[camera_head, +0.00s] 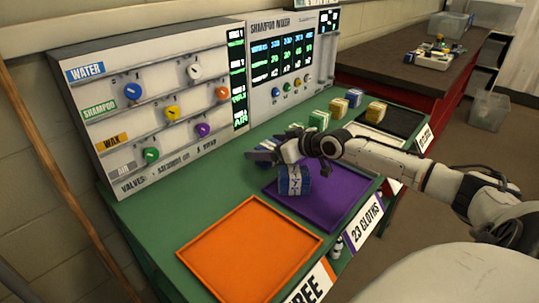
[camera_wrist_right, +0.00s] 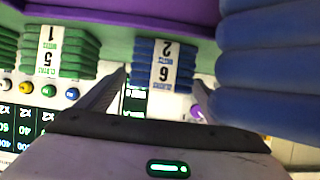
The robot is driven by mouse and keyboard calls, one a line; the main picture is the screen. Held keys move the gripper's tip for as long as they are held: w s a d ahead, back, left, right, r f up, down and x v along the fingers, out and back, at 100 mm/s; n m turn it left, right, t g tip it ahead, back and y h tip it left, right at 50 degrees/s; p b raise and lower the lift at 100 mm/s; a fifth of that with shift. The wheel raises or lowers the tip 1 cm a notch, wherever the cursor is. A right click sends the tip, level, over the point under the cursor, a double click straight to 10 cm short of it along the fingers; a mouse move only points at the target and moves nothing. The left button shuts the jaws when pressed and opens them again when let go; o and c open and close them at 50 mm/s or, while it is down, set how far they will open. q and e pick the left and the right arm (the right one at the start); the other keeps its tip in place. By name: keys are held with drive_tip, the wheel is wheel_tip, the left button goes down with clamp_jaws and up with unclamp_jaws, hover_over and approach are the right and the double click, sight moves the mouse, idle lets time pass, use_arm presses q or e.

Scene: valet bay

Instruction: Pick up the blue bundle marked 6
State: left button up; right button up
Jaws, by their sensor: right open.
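The blue bundle marked 6 (camera_wrist_right: 165,66) lies on the green counter in the right wrist view, with a white label band. In the head view only a bit of blue, probably this bundle, shows behind my right gripper (camera_head: 268,152), which covers most of it. The right gripper's fingers (camera_wrist_right: 158,98) are open and empty, one toward each side of the bundle; I cannot tell whether they touch it. My left gripper is not in view.
Another blue bundle (camera_head: 294,181) sits on the purple tray (camera_head: 335,205), looming close at the right wrist view's right edge. A green bundle marked 5 (camera_wrist_right: 58,52) is beside bundle 6. An orange tray (camera_head: 245,250) lies in front; the valve panel (camera_head: 165,110) stands behind.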

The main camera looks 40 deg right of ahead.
sight(261, 146)
drive_tip(key=shift+x, duration=1.65)
drive_tip(key=shift+c, duration=0.4)
drive_tip(key=c, duration=1.1)
drive_tip(key=shift+c, duration=0.2)
drive_tip(key=shift+r, duration=0.1)
